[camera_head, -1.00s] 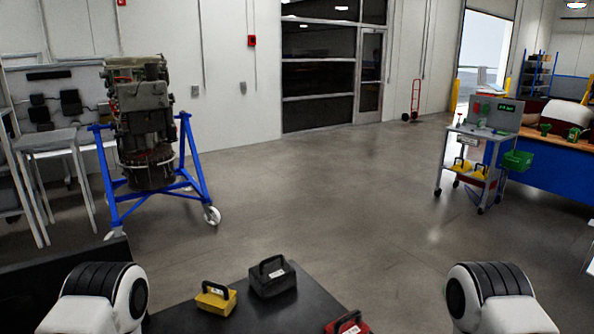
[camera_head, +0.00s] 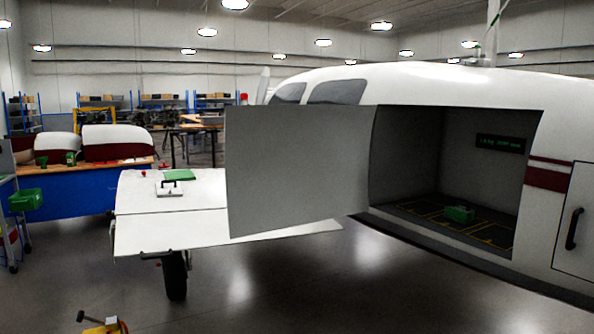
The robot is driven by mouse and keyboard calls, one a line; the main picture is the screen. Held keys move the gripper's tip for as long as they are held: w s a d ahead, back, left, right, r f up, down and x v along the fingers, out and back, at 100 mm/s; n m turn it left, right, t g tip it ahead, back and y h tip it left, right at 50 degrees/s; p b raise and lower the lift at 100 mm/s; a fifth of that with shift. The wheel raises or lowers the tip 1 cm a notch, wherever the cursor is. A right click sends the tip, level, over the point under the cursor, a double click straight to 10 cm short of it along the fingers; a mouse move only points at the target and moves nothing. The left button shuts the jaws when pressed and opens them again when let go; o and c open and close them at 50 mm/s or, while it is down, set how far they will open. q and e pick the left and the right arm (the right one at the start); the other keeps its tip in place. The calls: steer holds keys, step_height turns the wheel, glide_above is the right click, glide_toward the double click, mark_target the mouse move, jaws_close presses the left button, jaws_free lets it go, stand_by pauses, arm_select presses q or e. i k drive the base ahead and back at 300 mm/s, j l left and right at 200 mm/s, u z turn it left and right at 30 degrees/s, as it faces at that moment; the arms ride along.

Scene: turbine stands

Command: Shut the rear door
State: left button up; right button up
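A white aircraft (camera_head: 450,85) with a dark red stripe fills the right half of the view. A large grey door panel (camera_head: 298,170) stands swung open at the left side of a wide opening (camera_head: 420,150) in its fuselage. A second, narrower door (camera_head: 577,215) with a black upright handle (camera_head: 574,229) is at the right edge, cut off by the frame, and looks closed. I cannot tell for sure which one is the rear door. Neither of my grippers is in view.
Inside the opening, a green case (camera_head: 460,214) sits on the marked floor and a small display (camera_head: 501,143) hangs on the wall. The wing (camera_head: 170,230) extends left with a green item (camera_head: 179,175) on it. A blue workbench (camera_head: 75,196) stands left. Grey floor is open in front.

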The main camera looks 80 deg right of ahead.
mark_target(286, 166)
steer(key=i+l+z, duration=0.1)
steer(key=z, duration=0.35)
steer(key=i+l+z, duration=0.1)
steer(key=z, duration=0.35)
steer(key=i+l+z, duration=0.1)
steer(key=z, duration=0.35)
steer(key=i+z, duration=0.1)
steer(key=z, duration=0.35)
steer(key=i+z, duration=0.1)
steer(key=z, duration=0.3)
steer(key=i+j+z, duration=0.1)
steer(key=z, duration=0.35)
